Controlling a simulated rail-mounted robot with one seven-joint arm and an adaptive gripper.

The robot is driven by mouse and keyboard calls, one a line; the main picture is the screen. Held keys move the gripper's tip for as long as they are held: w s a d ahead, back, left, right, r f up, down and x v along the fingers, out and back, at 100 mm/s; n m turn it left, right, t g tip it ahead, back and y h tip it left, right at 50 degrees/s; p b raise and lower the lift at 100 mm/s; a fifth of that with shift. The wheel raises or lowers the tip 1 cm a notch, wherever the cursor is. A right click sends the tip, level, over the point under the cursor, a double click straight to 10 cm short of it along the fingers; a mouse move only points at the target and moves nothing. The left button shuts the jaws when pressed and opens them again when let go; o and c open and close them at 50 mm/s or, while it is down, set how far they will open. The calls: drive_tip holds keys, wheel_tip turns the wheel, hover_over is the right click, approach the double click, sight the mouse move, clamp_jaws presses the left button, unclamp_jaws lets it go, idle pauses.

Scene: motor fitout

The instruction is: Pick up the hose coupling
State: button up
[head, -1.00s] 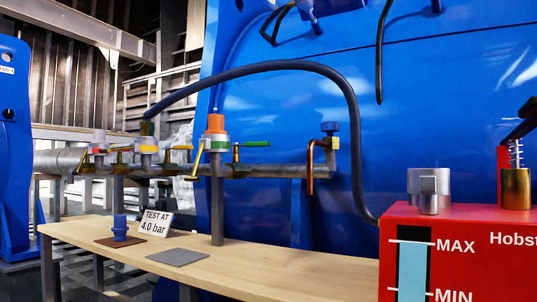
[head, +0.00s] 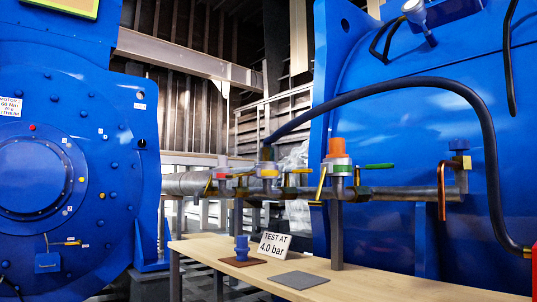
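I cannot tell for sure which part is the hose coupling. A thick black hose (head: 383,88) arches from a brass fitting (head: 267,153) on the pipe manifold over to the lower right. Its right end has a brass-coloured fitting (head: 525,251) at the picture's edge, partly cut off. A small blue stepped part (head: 241,248) stands upright on a brown mat (head: 243,262) on the wooden bench. My gripper is not in view.
The wooden bench (head: 365,283) also bears a grey mat (head: 298,280) and a "TEST AT 4.0 bar" sign (head: 274,245). The manifold pipe (head: 400,193) with valves runs behind it. Large blue machines stand left (head: 95,190) and right (head: 420,130).

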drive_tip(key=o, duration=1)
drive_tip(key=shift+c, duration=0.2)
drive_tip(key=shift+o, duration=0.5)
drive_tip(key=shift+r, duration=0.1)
